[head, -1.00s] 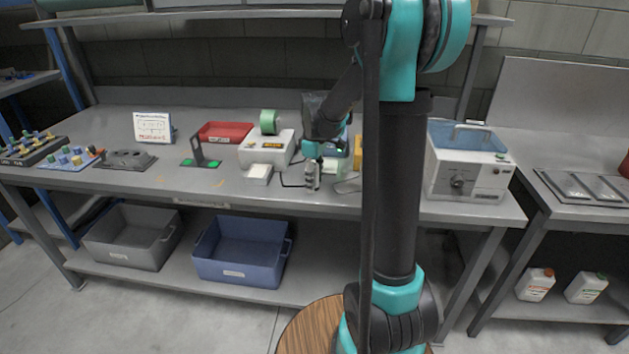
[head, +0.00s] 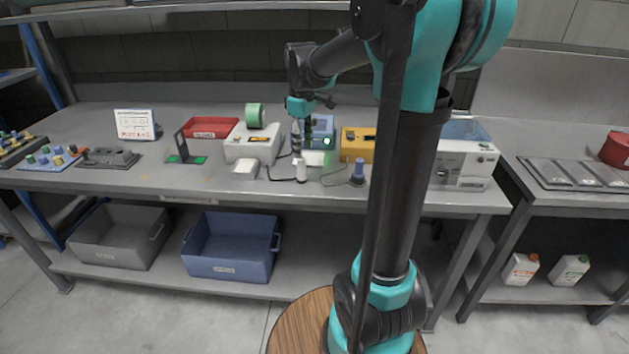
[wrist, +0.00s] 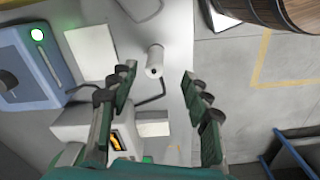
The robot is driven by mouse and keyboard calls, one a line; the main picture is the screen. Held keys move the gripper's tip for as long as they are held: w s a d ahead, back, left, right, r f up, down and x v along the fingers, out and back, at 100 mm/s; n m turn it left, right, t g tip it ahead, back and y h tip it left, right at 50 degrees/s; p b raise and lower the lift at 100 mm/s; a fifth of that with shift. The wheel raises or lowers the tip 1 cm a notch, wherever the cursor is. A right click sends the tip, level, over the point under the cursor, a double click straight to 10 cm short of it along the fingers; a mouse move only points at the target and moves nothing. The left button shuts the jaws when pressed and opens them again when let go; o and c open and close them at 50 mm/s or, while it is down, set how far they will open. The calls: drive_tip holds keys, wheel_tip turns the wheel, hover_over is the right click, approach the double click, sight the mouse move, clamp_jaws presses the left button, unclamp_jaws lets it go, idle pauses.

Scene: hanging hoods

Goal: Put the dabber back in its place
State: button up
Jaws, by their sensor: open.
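A small white cylinder (head: 301,171) stands near the front edge of the bench. It also shows in the wrist view (wrist: 154,62), just beyond the gap between my fingertips. A blue-topped piece (head: 358,172) on a dark base stands to its right; I cannot tell for certain which of the two is the dabber. My gripper (head: 297,148) is open and empty, above and behind the white cylinder. Its two green fingers are spread wide in the wrist view (wrist: 157,88).
A beige box with green tape (head: 252,146), a blue device (head: 318,127) and a yellow box (head: 357,144) stand behind. Dark cables lie between them. A small white block (head: 244,168) lies to the left. My arm column hides part of the bench's right side.

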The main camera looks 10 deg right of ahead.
drive_tip(key=s+d+f+m+t, duration=0.1)
drive_tip(key=s+f+m+t, duration=0.1)
drive_tip(key=s+f+m, duration=0.3)
drive_tip(key=s+d+f+m+t, duration=0.2)
drive_tip(key=s+f+m, duration=0.3)
drive_tip(key=s+f, duration=0.6)
drive_tip(key=s, duration=0.4)
drive_tip(key=shift+s+d+f+m, duration=0.3)
drive_tip(key=shift+s, duration=0.1)
idle(0.4)
